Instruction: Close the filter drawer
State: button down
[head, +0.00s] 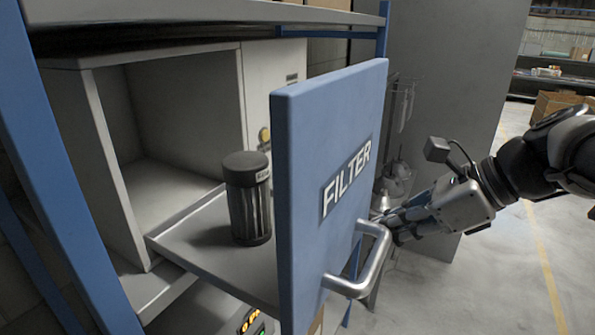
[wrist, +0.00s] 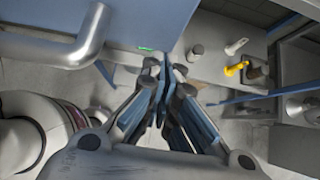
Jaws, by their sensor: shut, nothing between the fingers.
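The filter drawer has a blue front panel (head: 325,110) labelled "FILTER" and a silver bar handle (head: 365,268). It stands pulled out of the grey cabinet (head: 90,110). A black cylindrical canister (head: 248,200) stands upright on its grey tray (head: 200,240). My gripper (head: 388,226) is on the outer side of the panel, close to the handle; contact cannot be told. In the wrist view my gripper (wrist: 165,68) is shut and empty, pointing at the blue panel (wrist: 140,25), with the handle (wrist: 75,45) to its left.
A grey shelf (head: 200,12) spans above the cabinet on blue posts (head: 65,160). A grey wall panel (head: 440,90) stands behind the drawer, with glassware (head: 398,175) in front of it. Open floor (head: 520,270) lies to the right, with a cardboard box (head: 555,105) far back.

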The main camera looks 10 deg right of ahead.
jog(key=w+a+p, duration=0.6)
jog(key=w+a, duration=0.5)
jog(key=a, duration=0.4)
jog(key=shift+d+p, duration=0.15)
jog(key=shift+p, duration=0.15)
